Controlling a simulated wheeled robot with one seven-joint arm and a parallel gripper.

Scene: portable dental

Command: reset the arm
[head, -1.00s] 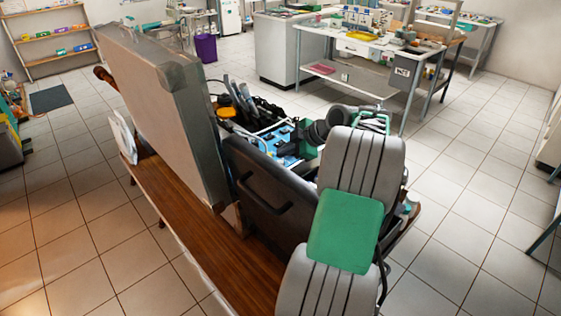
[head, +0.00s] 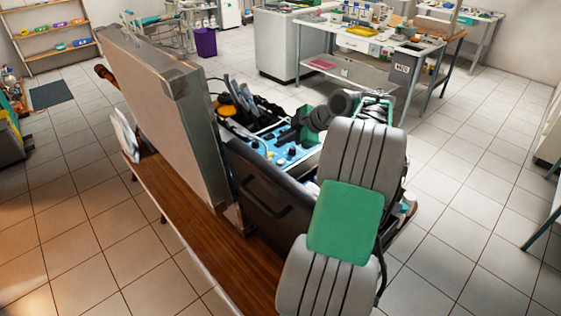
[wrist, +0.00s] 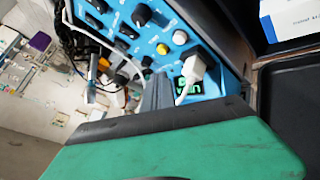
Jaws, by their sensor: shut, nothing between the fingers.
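My gripper (head: 297,133) is above the blue control panel (head: 283,153) inside the open dark case (head: 265,190) in the head view. My arm's grey and green links cover part of the case's right side. In the wrist view, the gripper's green and black body fills the bottom, and its grey fingers (wrist: 157,92) are together with nothing between them. Beyond them is the blue panel (wrist: 160,35) with black, white and yellow knobs. A white plug (wrist: 194,70) with a cable sits by a lit green display (wrist: 190,88).
The case's tall lid (head: 165,120) stands upright to the left on a wooden bench (head: 190,225). A white and blue box (wrist: 290,20) is at the wrist view's top right. A worktable (head: 370,45) and purple bin (head: 205,42) stand behind. Tiled floor is clear to the right.

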